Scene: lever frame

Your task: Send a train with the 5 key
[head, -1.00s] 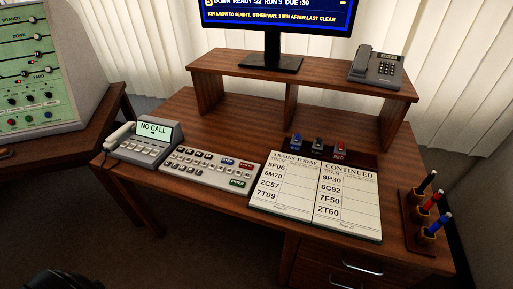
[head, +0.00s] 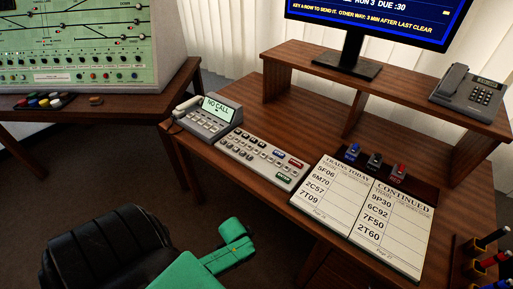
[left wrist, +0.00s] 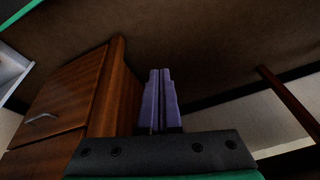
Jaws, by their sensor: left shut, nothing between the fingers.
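The grey keypad (head: 262,158) lies on the wooden desk, with rows of small light keys, blue and red keys and a green one. The labels are too small to tell which key is the 5. The monitor (head: 385,22) above shows a blue screen with yellow and white text, partly cut off. My left gripper (left wrist: 160,75) shows in the left wrist view, its two purple fingers shut together and empty, near the wooden drawer side. In the head view a green part of my arm is low in front of the desk; its fingers are not visible there. My right gripper is not in view.
A phone unit reading NO CALL (head: 210,118) stands left of the keypad. A raised shelf (head: 400,100) holds a grey phone (head: 468,95). A drawer cabinet (left wrist: 60,95) shows below.

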